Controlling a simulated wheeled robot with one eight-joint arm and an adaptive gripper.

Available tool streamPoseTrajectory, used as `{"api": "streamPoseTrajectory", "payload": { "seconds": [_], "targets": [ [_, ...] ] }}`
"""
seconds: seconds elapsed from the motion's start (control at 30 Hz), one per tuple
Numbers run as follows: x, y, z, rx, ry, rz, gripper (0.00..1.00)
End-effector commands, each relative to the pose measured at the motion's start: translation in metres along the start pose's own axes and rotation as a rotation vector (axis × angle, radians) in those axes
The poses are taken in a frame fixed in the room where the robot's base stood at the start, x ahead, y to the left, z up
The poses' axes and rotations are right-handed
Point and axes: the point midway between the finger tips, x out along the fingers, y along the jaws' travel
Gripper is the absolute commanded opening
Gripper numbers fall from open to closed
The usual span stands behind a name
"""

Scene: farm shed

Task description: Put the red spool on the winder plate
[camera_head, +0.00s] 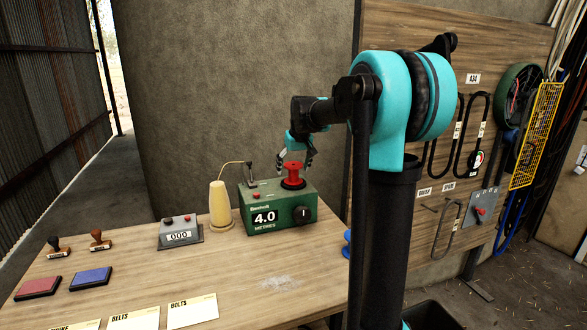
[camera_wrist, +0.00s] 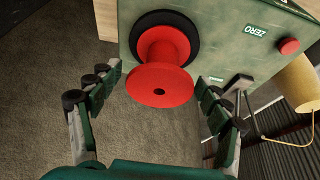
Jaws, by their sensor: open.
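The red spool (camera_head: 293,174) stands upright on the dark round winder plate (camera_head: 291,186), on top of the green winder box (camera_head: 256,226). In the wrist view the spool (camera_wrist: 158,84) shows its flange and centre hole, with the black plate (camera_wrist: 191,27) behind it. My gripper (camera_head: 295,158) is open just above the spool. In the wrist view its fingers stand apart on either side of the spool, with gaps between; nothing is held.
A yellow thread cone (camera_head: 220,204) stands left of the winder, its thread running to a guide on the box. A grey counter (camera_head: 180,233), stamps, ink pads and cards lie on the bench. A blue spool (camera_head: 347,243) is partly hidden by my arm.

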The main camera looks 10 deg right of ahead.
Motion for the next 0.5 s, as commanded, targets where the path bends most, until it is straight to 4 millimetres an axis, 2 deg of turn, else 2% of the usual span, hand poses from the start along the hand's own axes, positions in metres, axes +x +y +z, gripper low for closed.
{"api": "streamPoseTrajectory", "payload": {
  "seconds": [0.17, 0.5],
  "targets": [
    [-0.011, 0.0, -0.001, 0.0, 0.0, 0.0, 0.77],
    [-0.078, 0.0, -0.001, 0.001, 0.0, 0.0, 0.77]
  ]
}}
